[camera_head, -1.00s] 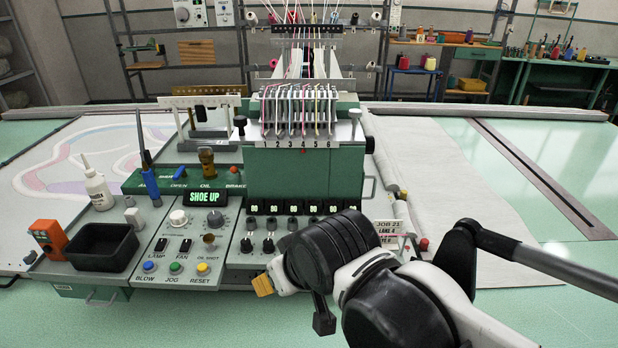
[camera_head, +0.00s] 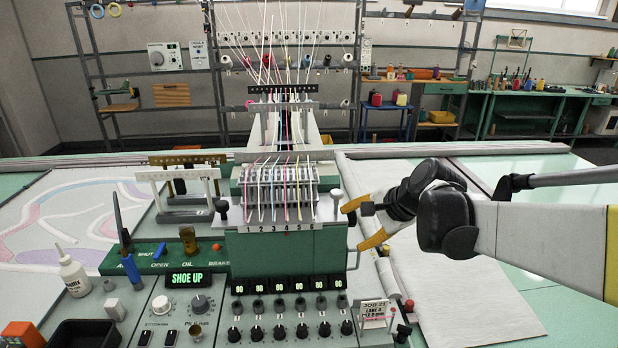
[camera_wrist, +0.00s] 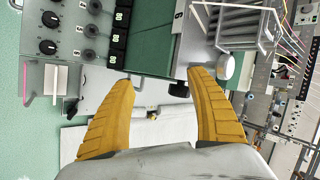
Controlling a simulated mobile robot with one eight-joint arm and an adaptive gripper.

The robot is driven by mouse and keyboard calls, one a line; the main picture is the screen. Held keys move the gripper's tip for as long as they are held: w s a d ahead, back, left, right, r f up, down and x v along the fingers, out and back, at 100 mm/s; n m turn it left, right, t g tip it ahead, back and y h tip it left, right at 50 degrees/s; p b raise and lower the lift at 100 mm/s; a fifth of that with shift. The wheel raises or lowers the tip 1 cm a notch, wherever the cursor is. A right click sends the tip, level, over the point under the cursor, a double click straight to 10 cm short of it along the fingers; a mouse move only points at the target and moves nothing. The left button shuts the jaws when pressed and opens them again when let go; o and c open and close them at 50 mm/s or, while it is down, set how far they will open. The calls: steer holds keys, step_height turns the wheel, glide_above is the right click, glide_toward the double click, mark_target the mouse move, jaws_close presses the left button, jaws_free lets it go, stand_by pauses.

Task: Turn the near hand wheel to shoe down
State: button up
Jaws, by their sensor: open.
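The green tufting head (camera_head: 285,255) stands in the middle, and its lit display (camera_head: 188,279) reads SHOE UP. A small dark knob (camera_wrist: 179,90) sticks out of the head's side in the wrist view; it may be the near hand wheel, but I cannot be sure. My gripper (camera_head: 362,222) is beside the head's right side, its yellow fingers spread. In the wrist view my gripper (camera_wrist: 160,78) is open and empty. The knob lies between the fingertips in that picture, nearer the right finger; no contact is clear. In the head view the gripper largely hides this spot.
A pale handle bar (camera_head: 359,258) runs down the head's right side, close to the lower finger. A white round knob (camera_wrist: 226,65) is beside the right finger. A job card (camera_head: 375,312) stands below. Pale cloth (camera_head: 460,290) covers the table at right.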

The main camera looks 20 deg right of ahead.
mark_target(354, 217)
steer(key=w+d+r+m+p, duration=0.1)
steer(key=w+d+m+p, duration=0.2)
steer(key=d, duration=0.5)
steer(key=shift+m+t, duration=0.4)
steer(key=b+x, duration=0.1)
steer(key=x, duration=0.2)
steer(key=b+x, duration=0.1)
steer(key=x, duration=0.3)
steer(key=b+x, duration=0.1)
steer(key=x, duration=0.2)
steer(key=shift+w+a, duration=0.15)
steer(key=shift+a, duration=0.3)
steer(key=c, duration=1.2)
